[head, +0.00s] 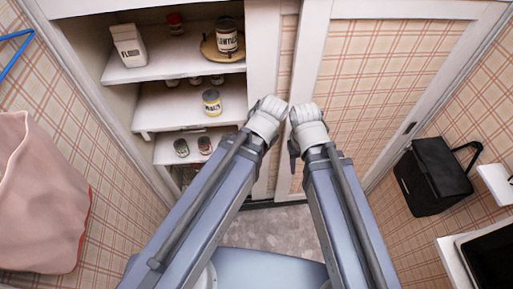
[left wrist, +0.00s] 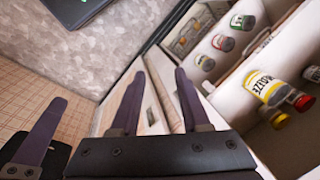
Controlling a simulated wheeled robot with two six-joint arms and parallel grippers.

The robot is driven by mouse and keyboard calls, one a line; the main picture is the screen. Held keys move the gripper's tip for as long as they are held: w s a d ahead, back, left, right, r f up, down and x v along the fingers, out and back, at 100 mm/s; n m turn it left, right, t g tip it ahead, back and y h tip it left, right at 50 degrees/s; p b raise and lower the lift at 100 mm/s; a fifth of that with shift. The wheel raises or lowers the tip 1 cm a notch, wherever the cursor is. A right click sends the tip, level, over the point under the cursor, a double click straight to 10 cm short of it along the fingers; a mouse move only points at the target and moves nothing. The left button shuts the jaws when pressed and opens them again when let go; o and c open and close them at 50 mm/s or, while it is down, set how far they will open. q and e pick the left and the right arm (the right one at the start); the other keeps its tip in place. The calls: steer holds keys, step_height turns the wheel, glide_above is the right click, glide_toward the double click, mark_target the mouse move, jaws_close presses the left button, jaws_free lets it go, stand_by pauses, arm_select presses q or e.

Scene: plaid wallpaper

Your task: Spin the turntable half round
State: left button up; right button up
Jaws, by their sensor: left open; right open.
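The turntable (head: 208,50) is a tan disc on the top shelf of the open cupboard. A pale can marked LENTILS (head: 227,38) stands upright on it and hides part of the disc. No gripper is near the turntable. My left gripper shows in the left wrist view (left wrist: 100,88) with its dark fingers spread and nothing between them. In the head view it is hidden by my arm. My right gripper (head: 292,150) is mostly hidden in the head view, in front of the closed door panel and lower than the turntable; it is open.
A flour package (head: 129,46) and a red-lidded jar (head: 175,22) share the top shelf. A maize can (head: 212,102) stands on the shelf below; it also shows in the left wrist view (left wrist: 262,86). A black bag (head: 432,177) hangs at right, a pink cloth (head: 38,195) at left.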

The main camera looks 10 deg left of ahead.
arm_select(q)
steer(key=shift+c, duration=0.3)
steer(key=shift+w+r, duration=0.1)
steer(key=c, duration=0.3)
steer(key=w+a+r+n+p, duration=0.2)
steer(key=r+p, duration=0.2)
steer(key=w+a+r+n+t+h+p, duration=0.1)
steer(key=w+a+r+n+p, duration=0.1)
steer(key=w+r+p, duration=0.1)
steer(key=w+a+r+n+t+h+p, duration=0.1)
steer(key=w+a+r+n+p, duration=0.1)
steer(key=r+p, duration=0.3)
steer(key=shift+w+a+r, duration=0.15)
steer(key=shift+w+a, duration=0.15)
jaws_close()
steer(key=w+a+r+n+t+h+p, duration=0.1)
steer(key=w+a+r+n+t+p, duration=0.1)
steer(key=w+a+r+n+p, duration=0.25)
steer(key=w+a+r+n+t+p, duration=0.25)
steer(key=a+r+p, duration=0.25)
steer(key=a+r, duration=0.25)
steer(key=b, duration=0.8)
glide_toward(226, 59)
steer(key=x, duration=0.2)
steer(key=a+x, duration=0.1)
steer(key=x, duration=0.1)
steer(key=shift+f, duration=0.3)
steer(key=shift+w+d, duration=0.45)
steer(key=shift+d, duration=0.1)
